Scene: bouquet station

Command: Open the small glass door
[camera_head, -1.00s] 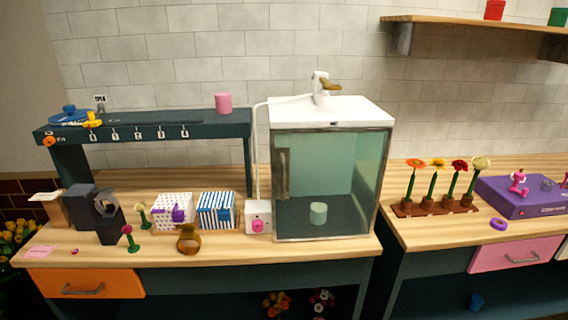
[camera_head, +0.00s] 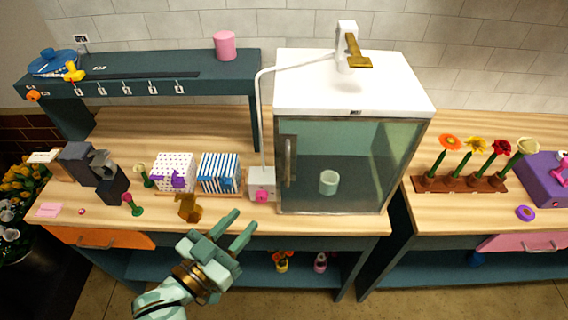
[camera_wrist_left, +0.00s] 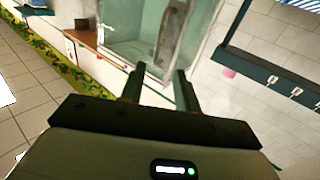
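The small glass door (camera_head: 350,170) is the front of a white-topped cabinet (camera_head: 350,85) on the bench, and it looks shut. Its dark upright handle (camera_head: 290,158) is on the door's left side. A pale cup (camera_head: 328,182) shows through the glass. My left gripper (camera_head: 232,228) is open and empty, in front of the bench edge, below and left of the handle. In the left wrist view its two fingers (camera_wrist_left: 156,88) are apart, with the glass door (camera_wrist_left: 135,30) and the handle (camera_wrist_left: 165,45) beyond them. My right gripper is not in view.
A brown vase (camera_head: 188,207) stands near the bench edge, left of the door. A pink-dialled box (camera_head: 262,184) stands beside the cabinet's left side. Striped (camera_head: 219,172) and dotted (camera_head: 174,172) boxes are farther left.

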